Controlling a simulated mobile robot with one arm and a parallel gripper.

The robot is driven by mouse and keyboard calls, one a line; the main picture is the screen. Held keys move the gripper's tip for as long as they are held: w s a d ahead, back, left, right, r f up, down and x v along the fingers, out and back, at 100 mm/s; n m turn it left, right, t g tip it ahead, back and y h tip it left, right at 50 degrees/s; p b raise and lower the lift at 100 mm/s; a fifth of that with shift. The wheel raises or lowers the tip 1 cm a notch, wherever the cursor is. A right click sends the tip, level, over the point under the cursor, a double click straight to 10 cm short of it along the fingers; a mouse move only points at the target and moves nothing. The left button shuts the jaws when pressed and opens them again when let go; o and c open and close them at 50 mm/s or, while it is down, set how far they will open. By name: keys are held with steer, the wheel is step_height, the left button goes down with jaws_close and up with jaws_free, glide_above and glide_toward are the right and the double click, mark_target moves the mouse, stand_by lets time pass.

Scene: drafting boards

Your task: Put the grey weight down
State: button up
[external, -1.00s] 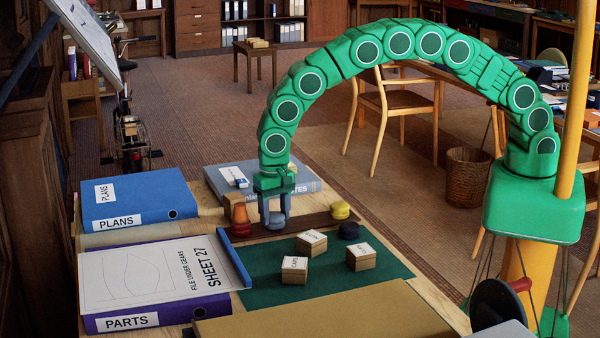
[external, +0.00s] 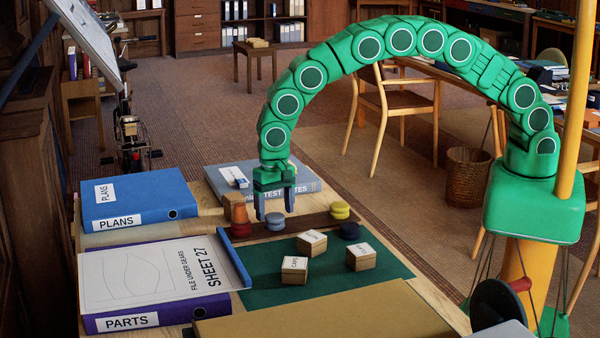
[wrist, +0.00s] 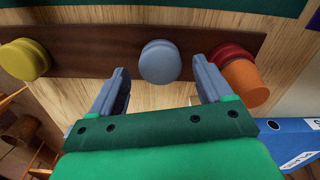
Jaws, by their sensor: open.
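The grey weight (external: 275,221) is a blue-grey round disc standing on the dark wooden strip (external: 300,224). In the wrist view the weight (wrist: 159,62) sits on the strip, ahead of and between my two fingers, apart from both. My gripper (external: 275,210) is open and empty, just above the weight in the external view. In the wrist view my gripper (wrist: 160,88) shows its two blue-grey fingers spread wide, with nothing between the pads.
A dark blue weight (external: 349,231) is nearby. Small labelled boxes (external: 312,243) stand on the green mat (external: 260,276). Binders (external: 140,199) lie left.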

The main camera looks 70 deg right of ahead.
mark_target(276, 214)
step_height(276, 214, up, 10)
steer(key=shift+r, duration=0.25)
steer(key=s+d+r+n, duration=0.1)
steer(key=s+d+r, duration=0.35)
steer(key=d, duration=0.45)
steer(key=s+d+r, duration=0.4)
steer(key=d+r, duration=0.2)
steer(key=d, duration=0.4)
steer(key=s+d+r+n, duration=0.1)
steer(key=s+d+r, duration=0.35)
steer(key=d, duration=0.45)
steer(key=s+d+n, duration=0.1)
steer(key=s+d, duration=0.4)
steer(key=s, duration=0.5)
steer(key=s+d+r+n+g, duration=0.1)
steer(key=s+d, duration=0.4)
steer(key=s, duration=0.5)
steer(key=s+d+n, duration=0.2)
steer(key=s+d, duration=0.3)
steer(key=s, duration=0.6)
steer(key=shift+r+g, duration=0.3)
steer(key=shift+g, duration=0.1)
